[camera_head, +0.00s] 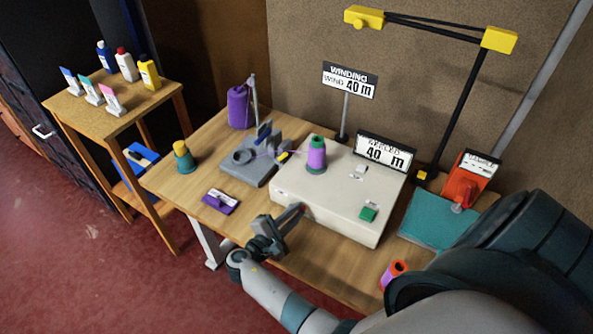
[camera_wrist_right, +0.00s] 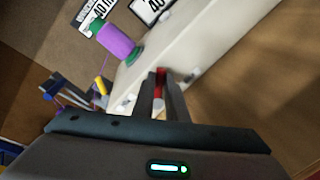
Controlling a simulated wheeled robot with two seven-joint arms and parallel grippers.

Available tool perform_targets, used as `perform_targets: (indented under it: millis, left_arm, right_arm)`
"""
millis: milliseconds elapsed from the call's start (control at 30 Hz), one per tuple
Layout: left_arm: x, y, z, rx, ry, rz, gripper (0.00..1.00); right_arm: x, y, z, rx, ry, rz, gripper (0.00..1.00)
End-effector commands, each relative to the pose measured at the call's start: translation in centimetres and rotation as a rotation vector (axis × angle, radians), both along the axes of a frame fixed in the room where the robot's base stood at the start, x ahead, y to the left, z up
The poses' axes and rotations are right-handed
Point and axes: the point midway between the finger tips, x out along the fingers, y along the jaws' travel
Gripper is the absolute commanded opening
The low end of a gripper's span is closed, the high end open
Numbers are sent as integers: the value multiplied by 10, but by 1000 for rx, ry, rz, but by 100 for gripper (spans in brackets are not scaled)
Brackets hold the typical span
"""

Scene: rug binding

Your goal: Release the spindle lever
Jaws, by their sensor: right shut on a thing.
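The white winding machine (camera_head: 335,195) stands on the wooden table, with a purple thread cone on a green base (camera_head: 316,155) on its top. My right gripper (camera_head: 297,211) is at the machine's front left face. In the right wrist view its fingers (camera_wrist_right: 161,84) are shut on a small red piece, the spindle lever (camera_wrist_right: 161,76), close beside the machine's wall. The fingers hide most of the lever, and it cannot be made out in the head view. The purple cone (camera_wrist_right: 116,41) also shows in the wrist view. My left gripper is out of view.
A grey thread-guide unit (camera_head: 250,165) and a purple spool (camera_head: 240,107) stand left of the machine. A purple labelled block (camera_head: 220,201) lies near the front edge. A display reads 40 m (camera_head: 384,154).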

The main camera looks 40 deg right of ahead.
Motion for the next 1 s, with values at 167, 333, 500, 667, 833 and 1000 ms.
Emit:
perform_targets:
  millis: [167,333,500,667,833,1000]
  left_arm:
    - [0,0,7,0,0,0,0]
    - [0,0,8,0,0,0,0]
    - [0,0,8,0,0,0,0]
    - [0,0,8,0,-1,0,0]
    - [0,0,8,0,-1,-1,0]
    - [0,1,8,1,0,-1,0]
  right_arm:
    - [3,0,4,-35,84,-1,0]
    - [4,0,5,-53,124,-1,0]
    - [5,0,5,-57,135,-1,0]
    - [5,0,5,-57,134,-1,0]
    - [5,0,5,-57,133,-1,31]
    - [5,1,5,-56,133,0,31]
